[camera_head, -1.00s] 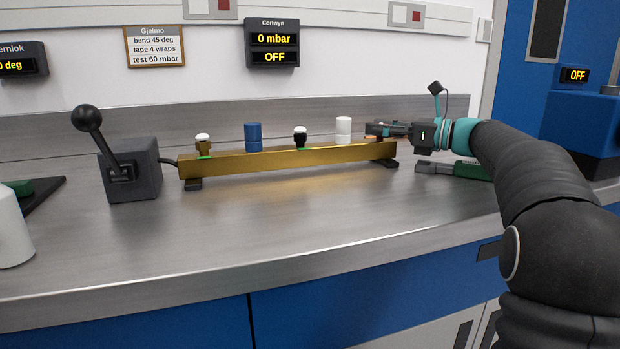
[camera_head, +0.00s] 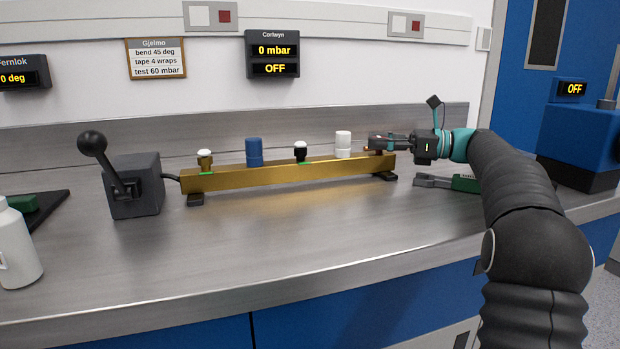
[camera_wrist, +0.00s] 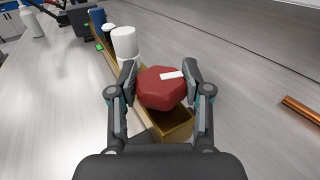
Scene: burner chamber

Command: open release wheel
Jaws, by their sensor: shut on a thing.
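The release wheel is a dark red knob with a white mark (camera_wrist: 160,88), seen in the wrist view at the near end of the brass bar. My gripper (camera_wrist: 160,86) is shut on it, with one finger on each side. In the head view my gripper (camera_head: 377,143) is at the right end of the brass bar (camera_head: 290,174), and its fingers hide the wheel there. The Corlwyn display (camera_head: 273,54) on the wall reads 0 mbar and OFF.
On the bar stand a white cylinder (camera_head: 343,144), a blue cylinder (camera_head: 254,152) and two small valves with white tops. A lever box (camera_head: 134,186) is at left. A green-handled tool (camera_head: 466,183) lies beneath my arm. A copper tube (camera_wrist: 302,110) lies beside the bar.

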